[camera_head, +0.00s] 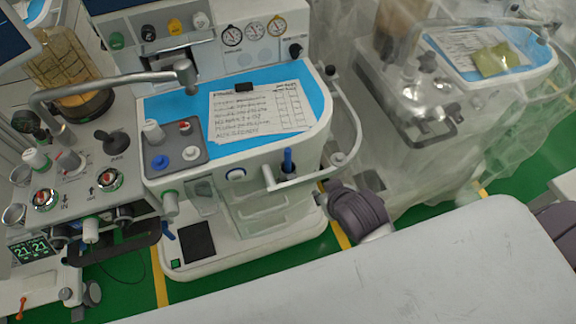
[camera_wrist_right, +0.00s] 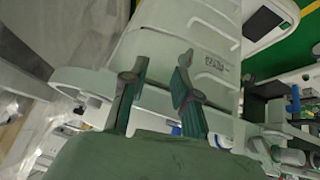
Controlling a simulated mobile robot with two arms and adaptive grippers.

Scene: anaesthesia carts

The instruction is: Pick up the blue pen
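The blue pen (camera_head: 287,160) stands upright in a small holder at the front rail of the near cart, right of its middle. My right gripper (camera_head: 346,186) is below and to the right of the pen in the head view, apart from it. In the right wrist view the two fingers of my right gripper (camera_wrist_right: 155,84) are spread, with nothing held between them. A small blue patch shows just behind the gripper body there; I cannot tell if it is the pen. My left gripper is not in view.
The near cart's curved white rail (camera_head: 352,120) runs close to my right gripper. A blue worktop holds a written sheet (camera_head: 262,112). Clear drawers (camera_head: 262,212) sit below. A plastic-covered second cart (camera_head: 420,85) stands at the right. A white surface (camera_head: 400,275) fills the front.

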